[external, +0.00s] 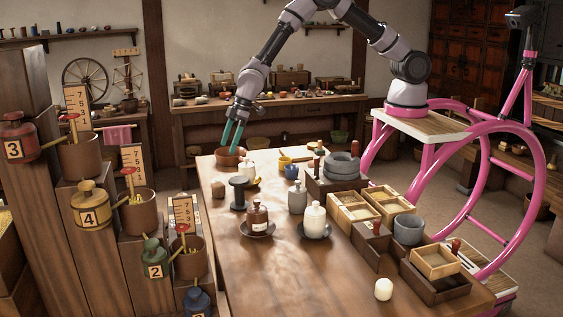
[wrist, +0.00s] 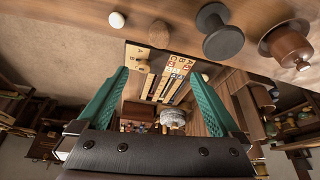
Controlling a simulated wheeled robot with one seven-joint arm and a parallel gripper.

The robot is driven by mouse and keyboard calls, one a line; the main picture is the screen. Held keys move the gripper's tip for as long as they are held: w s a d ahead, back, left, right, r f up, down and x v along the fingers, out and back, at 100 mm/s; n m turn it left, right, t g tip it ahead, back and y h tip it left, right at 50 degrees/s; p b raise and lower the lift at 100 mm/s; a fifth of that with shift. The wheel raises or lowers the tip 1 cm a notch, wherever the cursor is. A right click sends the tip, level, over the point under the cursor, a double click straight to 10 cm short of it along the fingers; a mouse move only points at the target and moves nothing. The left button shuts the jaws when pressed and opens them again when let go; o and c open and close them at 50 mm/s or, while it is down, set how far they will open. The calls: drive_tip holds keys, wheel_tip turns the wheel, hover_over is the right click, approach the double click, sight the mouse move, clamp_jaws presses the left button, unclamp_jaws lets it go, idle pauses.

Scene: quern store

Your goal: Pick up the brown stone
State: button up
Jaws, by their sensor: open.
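A small brown stone-like lump (external: 218,190) lies at the left edge of the long wooden table (external: 300,270), beside a dark spool (external: 238,192). In the wrist view a rounded brown lump (wrist: 158,33), which looks like the same stone, sits near the table edge at the top, between a white ball (wrist: 117,20) and the spool (wrist: 220,32). My gripper (external: 232,147) is open and empty, its green fingers pointing down by a reddish-brown bowl (external: 229,157) at the table's far end. In the wrist view my gripper (wrist: 162,73) has nothing between its fingers, and the lump is beyond the tips.
A brown jar (external: 257,214) and a white jar (external: 315,218) stand on dark saucers. A grey bottle (external: 297,200) stands behind them. Stacked grey stone rings (external: 342,165) and wooden trays (external: 352,212) line the right side. The table's near left part is clear.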

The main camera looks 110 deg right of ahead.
approach(220, 183)
drive_tip(key=x, duration=0.5)
drive_tip(key=shift+w, duration=0.1)
drive_tip(key=shift+x, duration=3.05)
drive_tip(key=shift+a, duration=0.1)
clamp_jaws()
